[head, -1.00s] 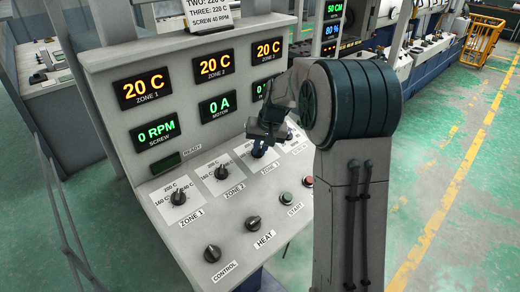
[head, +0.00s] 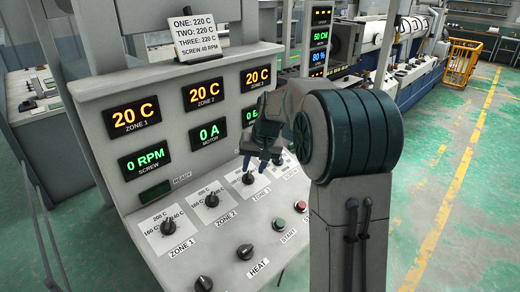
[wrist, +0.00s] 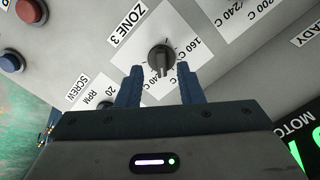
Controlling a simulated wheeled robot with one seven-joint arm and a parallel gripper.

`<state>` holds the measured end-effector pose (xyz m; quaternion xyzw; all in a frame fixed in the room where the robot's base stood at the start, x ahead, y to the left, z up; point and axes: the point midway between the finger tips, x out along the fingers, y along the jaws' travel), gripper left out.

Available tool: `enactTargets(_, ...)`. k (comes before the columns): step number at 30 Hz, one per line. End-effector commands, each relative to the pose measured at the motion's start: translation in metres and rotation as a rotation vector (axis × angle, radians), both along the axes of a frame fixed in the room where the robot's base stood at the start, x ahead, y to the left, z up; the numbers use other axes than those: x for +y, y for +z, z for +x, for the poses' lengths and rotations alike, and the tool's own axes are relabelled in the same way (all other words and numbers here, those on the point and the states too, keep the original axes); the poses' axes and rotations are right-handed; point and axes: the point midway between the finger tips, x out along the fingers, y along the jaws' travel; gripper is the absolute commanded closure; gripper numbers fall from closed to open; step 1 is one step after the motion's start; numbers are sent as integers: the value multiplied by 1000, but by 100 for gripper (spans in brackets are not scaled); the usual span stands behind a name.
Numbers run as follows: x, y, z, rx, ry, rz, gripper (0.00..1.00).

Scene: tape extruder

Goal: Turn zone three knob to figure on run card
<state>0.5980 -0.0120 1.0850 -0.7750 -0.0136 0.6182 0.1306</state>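The run card (head: 201,33) on top of the panel reads ONE 220 C, TWO 220 C, THREE 220 C, SCREW 40 RPM. The dark zone three knob (head: 248,178) is on the sloping control panel, partly behind my gripper (head: 262,160) in the head view. In the wrist view the zone three knob (wrist: 160,59) stands just beyond and between the fingertips of my gripper (wrist: 159,75). The fingers are open and seem not to touch it.
The zone 2 knob (head: 211,200) and zone 1 knob (head: 168,228) are to the left. The zone displays (head: 205,93) read 20 C. A screw RPM label (wrist: 90,92) is close to the fingers.

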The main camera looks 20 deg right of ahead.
Motion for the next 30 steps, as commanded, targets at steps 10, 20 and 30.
enactTargets(10,-14,72,-17,-3,-1,0,66)
enactTargets(20,-18,93,-23,0,-1,0,66)
enactTargets(30,-15,94,-32,-1,3,-8,66)
